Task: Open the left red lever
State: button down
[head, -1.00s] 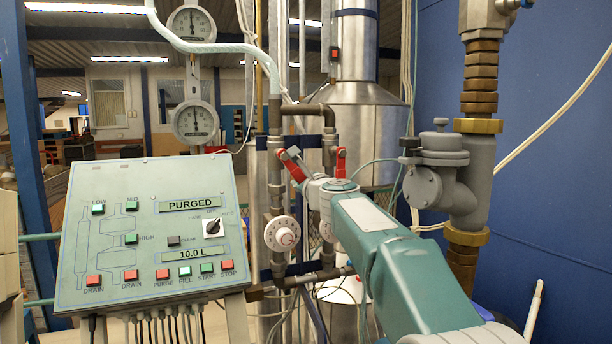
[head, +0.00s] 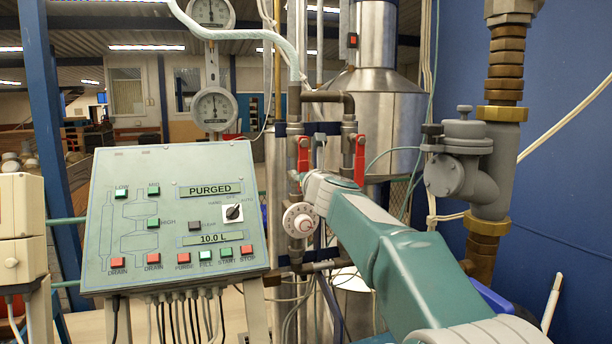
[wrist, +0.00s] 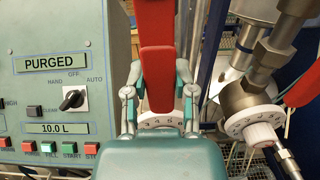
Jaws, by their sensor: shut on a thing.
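The left red lever (head: 303,154) stands about upright on its pipe in the head view. In the wrist view the red lever (wrist: 157,30) runs down between the fingers of my gripper (wrist: 158,78). The two fingers are closed on its sides, one on the left and one on the right. In the head view my arm reaches in from the lower right and hides my fingertips and the lower end of the lever. The right red lever (head: 360,158) stands upright on the neighbouring pipe, just right of the left one.
A control panel (head: 130,215) reading PURGED and 10.0 L stands to the left. A white dial (head: 299,220) sits on the pipe below the left lever. A grey valve body (head: 455,172) on a thick pipe stands to the right, before a blue wall (head: 570,200).

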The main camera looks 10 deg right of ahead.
jog(key=shift+w+a+f, duration=0.1)
jog(key=shift+f, duration=0.3)
jog(key=shift+c, duration=2.1)
grip_release()
jog(key=shift+a+r, duration=0.1)
jog(key=shift+r, duration=0.05)
jog(key=shift+s+r, duration=0.15)
jog(key=shift+s, duration=0.4)
jog(key=s+d, duration=0.2)
jog(key=s, duration=0.8)
jog(key=shift+s+d, duration=0.15)
jog(key=shift+s, duration=0.2)
